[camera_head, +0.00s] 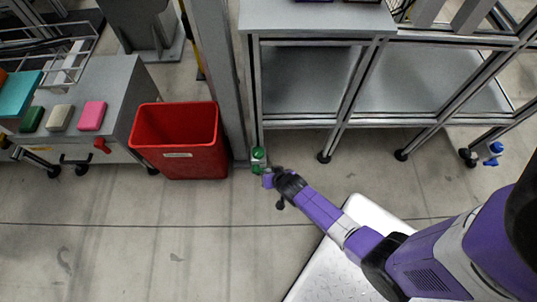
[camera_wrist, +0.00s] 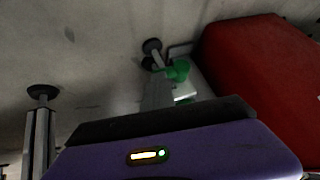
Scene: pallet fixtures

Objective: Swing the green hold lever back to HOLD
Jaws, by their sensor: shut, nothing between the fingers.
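The green hold lever (camera_head: 258,154) is small in the head view, low by the front left leg of the grey metal frame. In the wrist view a green part (camera_wrist: 178,70) shows beside a pale block, left of the red bin. My gripper (camera_head: 268,180) is shut and empty, at the end of my purple arm. It is close below the green lever in the head view; I cannot tell whether they touch. My purple gripper body fills the bottom of the wrist view. The lever's labels and exact angle are too small to read.
A red bin (camera_head: 180,142) stands just left of the lever, beside a grey post (camera_head: 215,70). The grey frame table (camera_head: 310,20) stands behind. A grey cabinet (camera_head: 118,95) with coloured blocks and a red knob (camera_head: 102,145) is at left. The floor in front is clear.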

